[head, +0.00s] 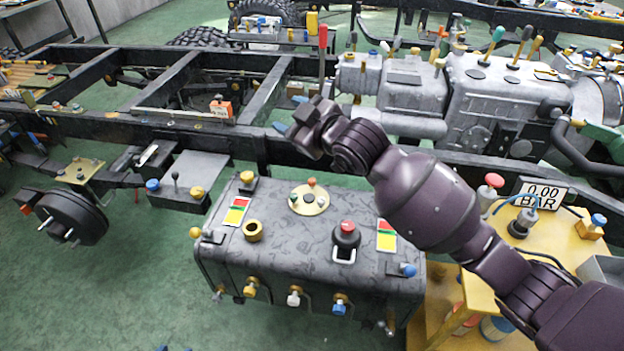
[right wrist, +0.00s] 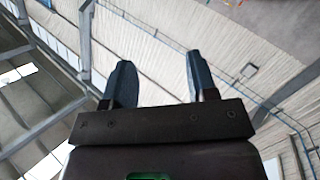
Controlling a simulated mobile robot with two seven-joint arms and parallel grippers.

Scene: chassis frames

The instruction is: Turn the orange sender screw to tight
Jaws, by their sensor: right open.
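The dark grey tank (head: 290,252) stands low in the middle of the head view. On its top is a round cream sender plate (head: 308,203) with small coloured screws around it. The orange screw (head: 311,182) is at the plate's far edge. I cannot tell how tight it sits. My right gripper (head: 289,129) is above and beyond the plate, apart from it, by the frame rail. In the right wrist view its two blue fingers (right wrist: 158,62) are spread with nothing between them, against the ceiling. My left gripper does not show.
A red-topped black knob (head: 346,234) and a brass filler neck (head: 253,231) stand on the tank. Red, yellow and green labels flank them. A yellow bench (head: 463,285) with a gauge (head: 543,192) is at right. The black chassis rail (head: 180,128) runs behind. Green floor lies front left.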

